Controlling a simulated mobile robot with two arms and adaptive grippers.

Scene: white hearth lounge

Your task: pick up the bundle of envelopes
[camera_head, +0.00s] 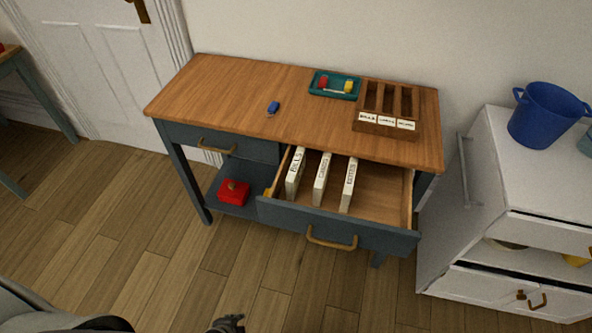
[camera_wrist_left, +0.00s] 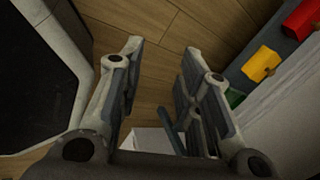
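Three upright, pale, narrow bundles stand in the open drawer (camera_head: 385,192) of the wooden-topped desk: a left one (camera_head: 295,172), a middle one (camera_head: 321,178) and a right one (camera_head: 348,185). Each has dark lettering on its top edge, too small to read surely. I cannot tell which one is the bundle of envelopes. My left gripper (camera_wrist_left: 160,55) is open over the wood floor, with no object between its fingertips. A dark gripper part shows at the bottom edge of the head view, well below the drawer; I cannot tell which arm it belongs to.
On the desktop (camera_head: 225,90) are a blue object (camera_head: 273,107), a teal tray (camera_head: 318,92) and a labelled wooden sorter (camera_head: 366,125). A red box (camera_head: 233,191) sits on the lower shelf. A white cabinet (camera_head: 480,170) with a blue bucket (camera_head: 545,115) stands right. Floor before the desk is clear.

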